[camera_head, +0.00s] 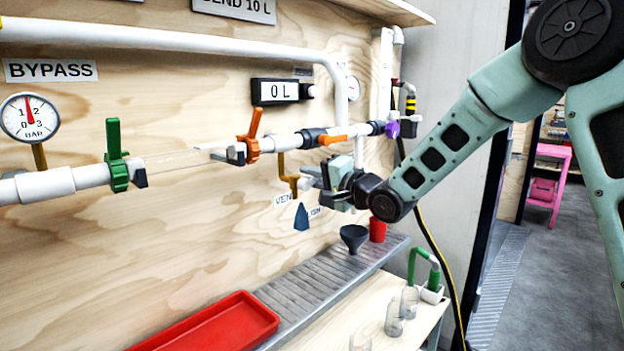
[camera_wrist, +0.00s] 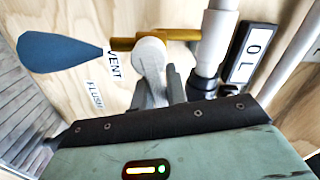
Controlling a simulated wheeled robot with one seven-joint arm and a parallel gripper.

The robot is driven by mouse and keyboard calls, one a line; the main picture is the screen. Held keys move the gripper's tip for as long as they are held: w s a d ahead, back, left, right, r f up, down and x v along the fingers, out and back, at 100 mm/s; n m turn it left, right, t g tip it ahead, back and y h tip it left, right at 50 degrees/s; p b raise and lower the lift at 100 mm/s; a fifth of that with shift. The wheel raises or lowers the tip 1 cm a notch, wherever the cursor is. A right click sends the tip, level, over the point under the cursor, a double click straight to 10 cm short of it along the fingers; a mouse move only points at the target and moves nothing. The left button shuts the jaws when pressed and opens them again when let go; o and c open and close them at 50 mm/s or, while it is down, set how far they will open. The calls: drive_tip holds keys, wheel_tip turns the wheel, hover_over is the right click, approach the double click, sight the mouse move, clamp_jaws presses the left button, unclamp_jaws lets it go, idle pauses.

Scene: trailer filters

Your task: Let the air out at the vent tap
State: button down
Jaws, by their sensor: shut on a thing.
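The vent tap is a brass fitting (camera_head: 288,178) under the pipe on the wooden wall, by a partly hidden VENT label; it also shows in the wrist view (camera_wrist: 180,36). A pale grey, round-ended handle (camera_wrist: 150,56) sits against the brass in the wrist view. My gripper (camera_wrist: 158,92) is shut on this handle, its fingers on either side. In the head view my gripper (camera_head: 328,188) is just right of the brass fitting and hides most of the handle. A blue teardrop-shaped piece (camera_head: 301,217) hangs below the fitting.
A dark funnel (camera_head: 354,237) and red cup (camera_head: 378,229) stand below my gripper near the grey ledge (camera_head: 310,287). Orange levers (camera_head: 250,136) and a green valve (camera_head: 116,155) stick out from the pipe. The display (camera_head: 279,91) reads 0 L. A red tray (camera_head: 215,325) lies lower left.

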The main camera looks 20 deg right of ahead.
sight(304, 177)
drive_tip(key=n+b, duration=0.1)
drive_tip(key=n, duration=0.3)
drive_tip(key=s+a+r+n+b, duration=0.1)
drive_tip(key=n+b, duration=0.1)
drive_tip(key=n, duration=0.2)
drive_tip(key=a+r+n+b, duration=0.1)
drive_tip(key=n, duration=0.3)
drive_tip(key=shift+s+a+r+n, duration=0.2)
drive_tip(key=shift+s+r+n, duration=0.05)
drive_tip(key=shift+n, duration=0.15)
drive_tip(key=shift+b, duration=0.3)
drive_tip(key=c, duration=1.4)
unclamp_jaws()
drive_tip(key=shift+s+r, duration=0.1)
drive_tip(key=p+v, duration=0.1)
drive_tip(key=v, duration=1.6)
drive_tip(key=shift+p, duration=0.3)
